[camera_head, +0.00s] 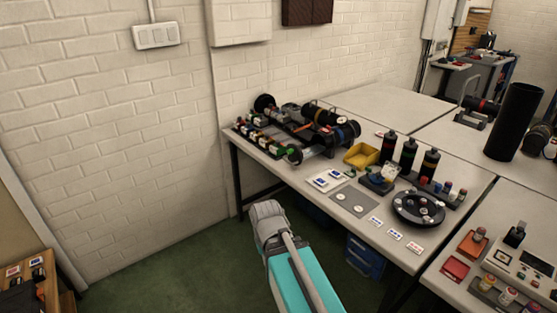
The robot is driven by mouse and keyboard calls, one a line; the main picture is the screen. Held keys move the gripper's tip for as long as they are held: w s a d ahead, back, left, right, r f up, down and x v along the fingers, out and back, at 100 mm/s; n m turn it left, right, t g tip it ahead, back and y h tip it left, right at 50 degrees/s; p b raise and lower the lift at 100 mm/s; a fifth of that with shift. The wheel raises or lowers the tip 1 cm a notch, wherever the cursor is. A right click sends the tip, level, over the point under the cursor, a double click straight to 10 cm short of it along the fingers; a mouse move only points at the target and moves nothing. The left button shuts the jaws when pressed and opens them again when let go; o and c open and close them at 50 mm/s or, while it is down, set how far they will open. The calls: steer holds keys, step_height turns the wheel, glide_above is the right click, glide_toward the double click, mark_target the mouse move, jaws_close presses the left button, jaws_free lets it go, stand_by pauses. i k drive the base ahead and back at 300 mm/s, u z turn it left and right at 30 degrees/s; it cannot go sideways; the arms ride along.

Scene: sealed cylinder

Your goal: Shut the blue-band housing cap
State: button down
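A dark housing cylinder (346,132) with what looks like a blue band lies on its side on the bench, at the right of a rack of equipment. It is small in the picture, and I cannot make out its cap or whether it is open or shut. My arm, turquoise and grey, rises from the bottom middle, in front of the bench and apart from the housing. My gripper's fingers cannot be made out in this view.
The grey bench (300,180) holds a yellow bin (361,156), several dark bottles (408,153) and a round black tray (418,209). A tall black cylinder (513,122) stands further right. Green floor (190,270) is clear at left.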

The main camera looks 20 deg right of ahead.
mark_target(296, 159)
steer(key=i, duration=0.95)
steer(key=z, duration=0.05)
